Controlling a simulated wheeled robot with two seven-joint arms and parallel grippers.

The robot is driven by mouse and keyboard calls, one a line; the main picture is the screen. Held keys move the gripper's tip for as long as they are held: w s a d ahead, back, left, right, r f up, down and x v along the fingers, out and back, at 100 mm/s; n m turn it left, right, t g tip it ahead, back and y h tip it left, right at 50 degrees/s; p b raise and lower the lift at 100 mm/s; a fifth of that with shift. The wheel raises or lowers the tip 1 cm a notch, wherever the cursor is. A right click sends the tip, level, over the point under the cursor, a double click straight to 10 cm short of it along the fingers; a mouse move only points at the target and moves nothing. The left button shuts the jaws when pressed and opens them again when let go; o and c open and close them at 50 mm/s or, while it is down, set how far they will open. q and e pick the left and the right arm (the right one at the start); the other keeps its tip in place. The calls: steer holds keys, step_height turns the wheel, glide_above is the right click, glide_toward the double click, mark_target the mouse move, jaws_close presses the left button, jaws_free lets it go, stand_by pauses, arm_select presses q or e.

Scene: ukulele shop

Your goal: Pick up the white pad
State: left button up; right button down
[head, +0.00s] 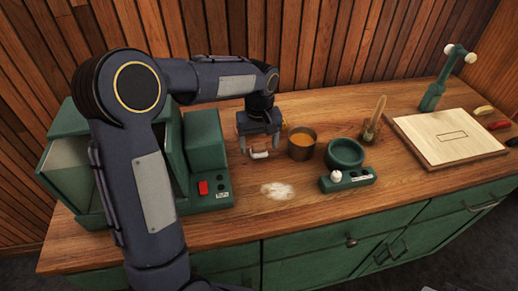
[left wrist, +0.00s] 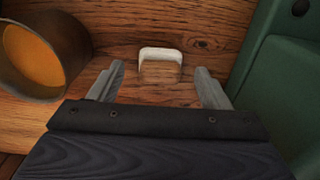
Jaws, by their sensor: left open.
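The white pad (head: 260,154) is a small pale block on the wooden counter, between the green machine and the amber-filled pot. In the left wrist view the white pad (left wrist: 160,56) has a white rounded edge and a brownish face, and lies ahead of the fingertips, between their lines. My left gripper (head: 259,143) points down just above the pad. Its two fingers (left wrist: 160,78) are apart with nothing between them. My right gripper is not in view.
A pot of amber liquid (head: 301,143) stands close to the right of the pad. A green machine (head: 206,160) stands to the left. White powder (head: 278,190) lies in front. A green bowl (head: 345,153) and wooden board (head: 450,138) are farther right.

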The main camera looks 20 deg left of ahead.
arm_select(q)
steer(key=shift+f, duration=0.8)
steer(key=shift+c, duration=0.4)
steer(key=c, duration=1)
steer(key=shift+r, duration=0.2)
